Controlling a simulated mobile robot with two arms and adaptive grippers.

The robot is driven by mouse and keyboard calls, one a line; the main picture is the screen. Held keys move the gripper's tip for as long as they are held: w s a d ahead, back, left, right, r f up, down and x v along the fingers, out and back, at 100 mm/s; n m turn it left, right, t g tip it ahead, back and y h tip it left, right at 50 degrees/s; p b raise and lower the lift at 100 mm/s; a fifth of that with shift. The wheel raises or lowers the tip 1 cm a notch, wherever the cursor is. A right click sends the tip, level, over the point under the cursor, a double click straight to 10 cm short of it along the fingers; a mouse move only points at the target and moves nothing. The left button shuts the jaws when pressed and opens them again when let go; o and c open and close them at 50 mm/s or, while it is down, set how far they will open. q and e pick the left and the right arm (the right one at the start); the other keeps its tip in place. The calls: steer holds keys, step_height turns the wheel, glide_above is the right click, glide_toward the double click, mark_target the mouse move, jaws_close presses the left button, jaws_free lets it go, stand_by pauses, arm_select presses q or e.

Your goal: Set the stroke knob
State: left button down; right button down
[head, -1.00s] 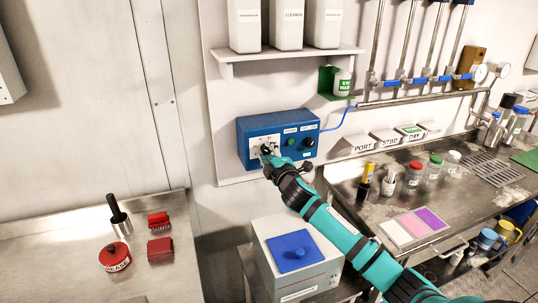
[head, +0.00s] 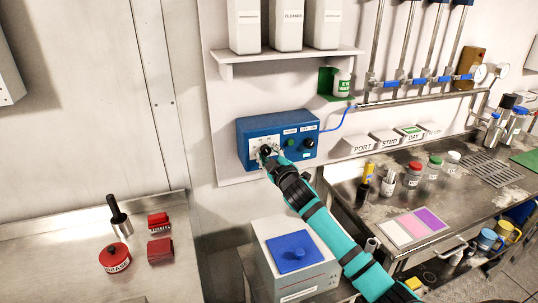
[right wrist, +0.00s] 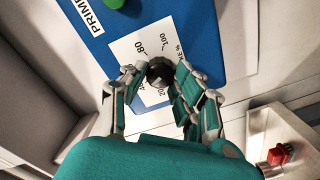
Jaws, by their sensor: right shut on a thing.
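The stroke knob (right wrist: 160,72) is a black round knob on a white dial plate (right wrist: 125,45) with printed numbers such as 80 and 100. The plate is on the front of a blue control box (head: 244,150) on the wall. My right gripper (right wrist: 157,80) is shut on the knob, with a finger on each side of it. In the head view my right gripper (head: 268,157) covers part of the dial. The knob's pointer cannot be made out. My left gripper is not in view.
The box also carries a green button (head: 290,142) and a black knob (head: 309,143). A shelf with white bottles (head: 285,52) is above. A steel bench (head: 50,245) is at left.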

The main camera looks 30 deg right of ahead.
steer(key=shift+f, duration=0.2)
steer(key=c, duration=1)
jaws_free()
steer(key=shift+r, duration=0.15)
steer(key=v, duration=1.2)
